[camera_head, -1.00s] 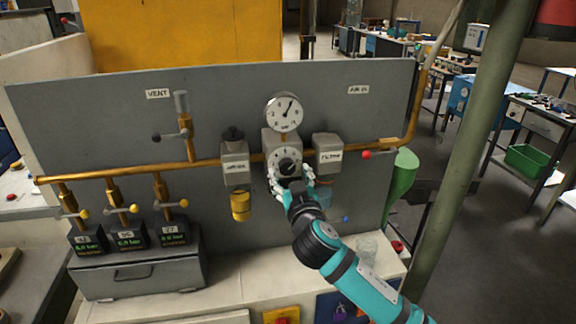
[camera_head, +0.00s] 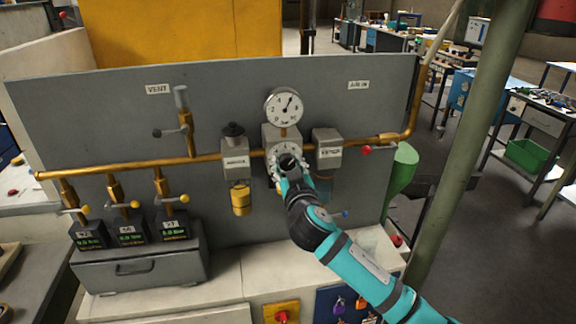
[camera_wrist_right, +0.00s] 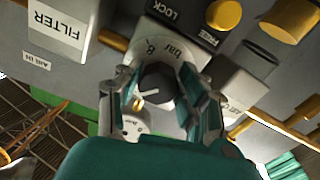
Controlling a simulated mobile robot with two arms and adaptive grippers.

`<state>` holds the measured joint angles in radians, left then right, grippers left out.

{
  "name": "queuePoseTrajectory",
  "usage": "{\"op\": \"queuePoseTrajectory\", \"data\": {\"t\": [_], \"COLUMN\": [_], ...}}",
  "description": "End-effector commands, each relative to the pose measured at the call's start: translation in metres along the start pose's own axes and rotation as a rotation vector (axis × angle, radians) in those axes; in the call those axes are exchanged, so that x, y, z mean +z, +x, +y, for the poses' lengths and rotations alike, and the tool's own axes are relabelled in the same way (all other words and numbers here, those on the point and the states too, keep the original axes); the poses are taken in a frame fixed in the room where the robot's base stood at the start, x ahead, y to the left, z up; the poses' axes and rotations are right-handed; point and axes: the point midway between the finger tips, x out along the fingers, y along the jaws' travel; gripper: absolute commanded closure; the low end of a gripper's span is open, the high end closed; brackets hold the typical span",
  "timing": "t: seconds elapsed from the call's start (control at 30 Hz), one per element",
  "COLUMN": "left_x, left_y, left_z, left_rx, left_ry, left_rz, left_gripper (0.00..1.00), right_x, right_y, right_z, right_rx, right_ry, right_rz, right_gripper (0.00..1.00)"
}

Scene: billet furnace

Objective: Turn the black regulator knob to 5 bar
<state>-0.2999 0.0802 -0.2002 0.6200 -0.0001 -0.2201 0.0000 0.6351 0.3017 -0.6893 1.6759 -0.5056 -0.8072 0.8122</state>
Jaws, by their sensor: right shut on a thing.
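The black regulator knob (camera_head: 288,163) is on the front of the grey regulator body (camera_head: 281,134) in the middle of the panel. It also shows in the right wrist view (camera_wrist_right: 156,84), with a white pointer mark, between my fingers. My right gripper (camera_head: 290,173) is shut on the knob, one finger on each side. It also shows in the right wrist view (camera_wrist_right: 155,95). The round white gauge (camera_head: 284,107) sits above the regulator; its needle points up and slightly right. The dial scale behind the knob is partly hidden by my fingers. My left gripper is not in view.
A filter block (camera_head: 327,150) stands close to the right of the regulator, and an oiler block (camera_head: 235,157) to the left. A brass pipe (camera_head: 120,166) runs along the grey panel (camera_head: 130,118). Small valves and digital readouts (camera_head: 132,230) sit at lower left.

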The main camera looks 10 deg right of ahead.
Motion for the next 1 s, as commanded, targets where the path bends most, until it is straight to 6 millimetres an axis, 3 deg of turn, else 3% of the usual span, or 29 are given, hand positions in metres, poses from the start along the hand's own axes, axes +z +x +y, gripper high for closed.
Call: {"op": "queuePoseTrajectory", "data": {"t": [0.37,1.0], "left_x": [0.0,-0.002], "left_y": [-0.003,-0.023], "left_z": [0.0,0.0], "left_rx": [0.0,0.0], "left_ry": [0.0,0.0], "left_rz": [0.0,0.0], "left_gripper": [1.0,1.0], "right_x": [0.0,-0.002], "right_y": [0.0,0.0], "right_z": [0.0,0.002], "right_rx": [0.0,-0.001], "right_ry": [-0.067,-0.562], "right_rz": [-0.001,-0.001], "right_gripper": [0.93,0.93]}}
